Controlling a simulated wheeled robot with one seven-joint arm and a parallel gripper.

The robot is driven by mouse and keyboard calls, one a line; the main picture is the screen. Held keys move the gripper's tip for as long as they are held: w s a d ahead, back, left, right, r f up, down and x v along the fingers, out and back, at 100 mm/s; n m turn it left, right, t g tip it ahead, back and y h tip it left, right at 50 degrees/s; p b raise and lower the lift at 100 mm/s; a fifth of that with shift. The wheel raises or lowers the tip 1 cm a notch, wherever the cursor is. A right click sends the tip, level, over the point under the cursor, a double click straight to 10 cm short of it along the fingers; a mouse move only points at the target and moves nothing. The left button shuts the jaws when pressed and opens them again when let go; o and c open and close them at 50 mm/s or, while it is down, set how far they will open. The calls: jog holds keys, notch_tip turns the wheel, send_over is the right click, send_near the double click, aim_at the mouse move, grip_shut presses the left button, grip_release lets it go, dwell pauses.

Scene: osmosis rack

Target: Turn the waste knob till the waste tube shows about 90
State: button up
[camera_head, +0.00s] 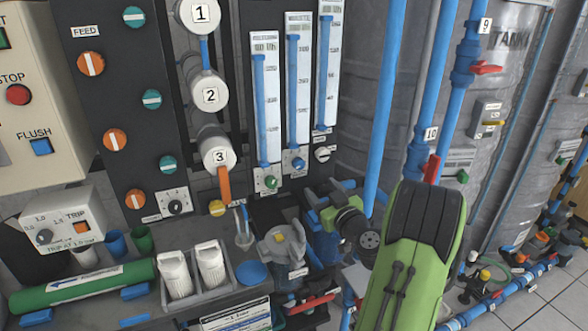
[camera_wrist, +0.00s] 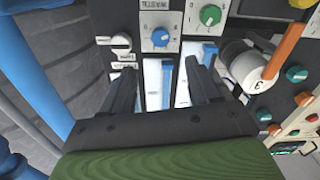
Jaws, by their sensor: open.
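The waste tube (camera_head: 293,92) is the middle of three upright flow tubes in the head view. A blue column shows high in it; its scale is too small to read surely. The blue waste knob (camera_head: 298,164) sits on a small white dial plate below it, and also shows in the wrist view (camera_wrist: 161,37), with the waste label upside down. My gripper (camera_wrist: 160,72) is open and empty. Its two dark fingers point toward the knob panel, with the waste knob beyond and between them, apart from it. In the head view my green arm comes in at lower right.
A green knob (camera_head: 270,182) and a white knob (camera_head: 322,154) flank the blue one closely. Numbered white housings, including number 3 (camera_head: 217,155) with an orange handle (camera_head: 225,184), stand to the left. Blue pipes (camera_head: 385,100) run upright on the right.

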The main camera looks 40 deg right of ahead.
aim_at(300, 166)
jog(key=p+x, duration=0.4)
jog(key=x, duration=0.9)
jog(key=shift+w, duration=0.35)
jog(key=shift+c, duration=0.2)
jog(key=c, duration=1)
